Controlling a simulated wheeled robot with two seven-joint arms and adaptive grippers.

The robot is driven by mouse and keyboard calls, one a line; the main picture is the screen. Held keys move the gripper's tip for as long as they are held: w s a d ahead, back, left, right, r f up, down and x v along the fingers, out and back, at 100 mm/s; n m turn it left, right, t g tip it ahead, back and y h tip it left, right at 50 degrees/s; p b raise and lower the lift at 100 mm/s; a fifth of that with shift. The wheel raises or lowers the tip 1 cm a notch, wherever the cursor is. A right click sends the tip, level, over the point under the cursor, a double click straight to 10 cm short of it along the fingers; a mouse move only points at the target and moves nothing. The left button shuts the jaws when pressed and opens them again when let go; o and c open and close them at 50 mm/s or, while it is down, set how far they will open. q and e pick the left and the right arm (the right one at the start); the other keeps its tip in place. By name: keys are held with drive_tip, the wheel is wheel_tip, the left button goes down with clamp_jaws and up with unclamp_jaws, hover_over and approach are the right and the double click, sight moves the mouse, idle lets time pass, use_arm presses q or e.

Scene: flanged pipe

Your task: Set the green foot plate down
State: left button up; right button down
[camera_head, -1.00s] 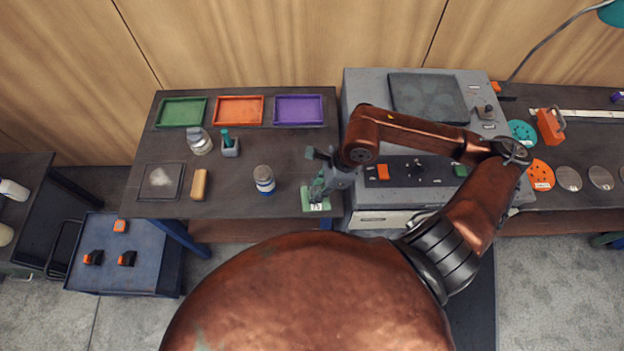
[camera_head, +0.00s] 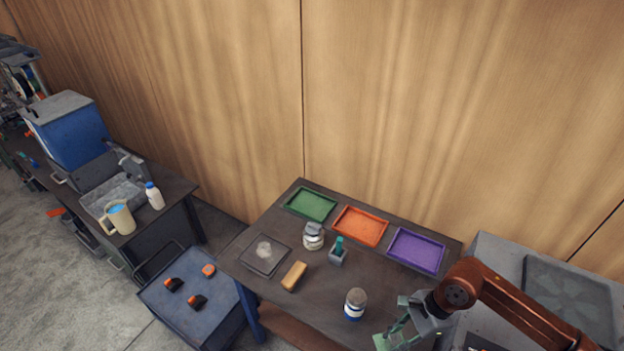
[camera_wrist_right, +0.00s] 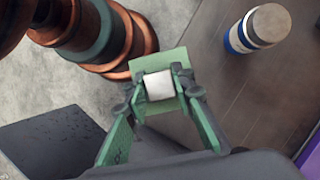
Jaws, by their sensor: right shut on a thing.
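The green foot plate (camera_wrist_right: 168,60) is a flat square with a white block-like part on it, seen in the right wrist view. My right gripper (camera_wrist_right: 160,86) is shut on it, with one finger on each side of the white part. In the head view my right gripper (camera_head: 405,322) and the plate (camera_head: 382,342) are at the bottom, by the front right of the dark workbench (camera_head: 330,285). I cannot tell whether the plate touches the bench. My left gripper is not in view.
A white and blue jar (camera_head: 355,304) stands left of the gripper. Green (camera_head: 311,204), orange (camera_head: 360,226) and purple (camera_head: 416,250) trays lie along the back. A tan block (camera_head: 294,276) and a dark square pad (camera_head: 265,256) lie at left. A grey machine (camera_head: 500,262) stands at right.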

drive_tip(key=n, duration=0.1)
drive_tip(key=w+n, duration=0.1)
drive_tip(key=w+n+g, duration=0.1)
drive_tip(key=shift+a+r+n+h, duration=0.1)
drive_tip(key=shift+a+n+h, duration=0.2)
drive_tip(key=shift+n, duration=0.1)
drive_tip(key=w+r+n+h, duration=0.1)
drive_tip(key=n, duration=0.3)
drive_tip(key=w+r+n+g+h, duration=0.1)
drive_tip(key=w+n, duration=0.1)
drive_tip(key=n, duration=0.2)
drive_tip(key=w+r+n+g+h, duration=0.1)
drive_tip(key=w+n, duration=0.1)
drive_tip(key=n, duration=0.1)
drive_tip(key=shift+n+h, duration=0.4)
drive_tip(key=shift+g, duration=0.3)
